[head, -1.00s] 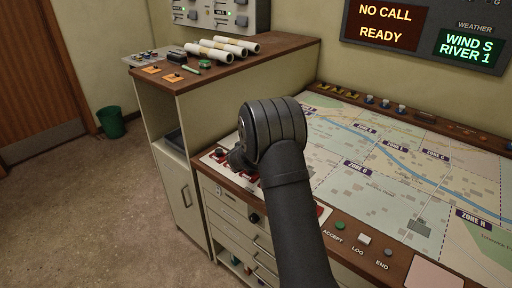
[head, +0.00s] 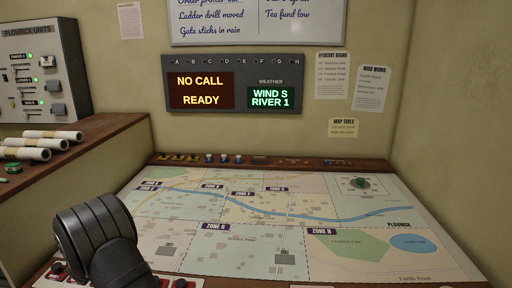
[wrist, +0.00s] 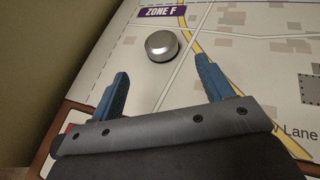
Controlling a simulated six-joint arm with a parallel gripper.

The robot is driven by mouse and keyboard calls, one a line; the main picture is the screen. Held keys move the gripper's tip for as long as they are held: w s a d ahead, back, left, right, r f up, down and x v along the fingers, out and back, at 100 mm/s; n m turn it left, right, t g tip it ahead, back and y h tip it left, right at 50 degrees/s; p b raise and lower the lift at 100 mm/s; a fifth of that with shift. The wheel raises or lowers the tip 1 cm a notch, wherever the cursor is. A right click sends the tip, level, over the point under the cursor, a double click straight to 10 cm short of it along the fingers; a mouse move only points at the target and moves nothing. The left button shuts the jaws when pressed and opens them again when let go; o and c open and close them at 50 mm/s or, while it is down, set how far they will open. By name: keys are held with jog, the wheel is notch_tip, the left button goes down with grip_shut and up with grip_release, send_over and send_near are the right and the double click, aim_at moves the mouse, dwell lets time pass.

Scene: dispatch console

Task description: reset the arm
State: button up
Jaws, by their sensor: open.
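My gripper (wrist: 162,88) shows in the wrist view with its two blue fingers apart and nothing between them. It is over the map table (head: 190,225). A round silver piece (wrist: 162,45) lies on the map just beyond the fingertips, below the "ZONE F" label (wrist: 160,12). The fingers look apart from it. In the head view my dark arm fills the lower left and hides the near left part of the map; the gripper itself is not visible there.
Small coloured pieces (head: 225,158) line the table's back edge. White rolls (head: 40,145) lie on the wooden counter at left, below a switch panel (head: 42,75). The wall display (head: 235,84) reads "NO CALL READY" and "WIND S RIVER 1". The map's middle and right are largely clear.

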jog(key=x, duration=1)
jog(key=shift+d, duration=0.1)
notch_tip(320, 180, up, 2)
jog(key=shift+r, duration=0.45)
